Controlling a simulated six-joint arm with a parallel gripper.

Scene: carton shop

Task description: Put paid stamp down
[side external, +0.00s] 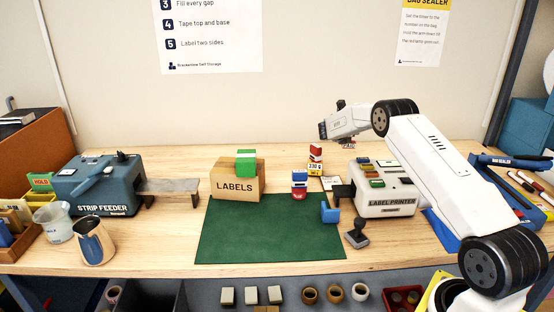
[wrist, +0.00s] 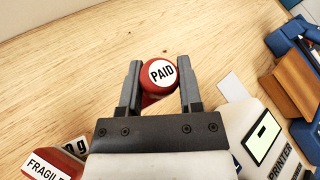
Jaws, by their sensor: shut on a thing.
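The paid stamp (wrist: 160,76) has a red round body and a white label reading PAID. In the wrist view it sits between the two dark fingers of my gripper (wrist: 158,88), which is shut on it. In the side view my gripper (side external: 347,143) is over the back of the wooden table, behind the label printer. Only a small bit of the stamp shows below it there. The wrist view shows bare wood around the stamp; I cannot tell whether it touches the table.
A red FRAGILE piece (wrist: 45,164) lies near my gripper. The label printer (side external: 387,190) stands in front.

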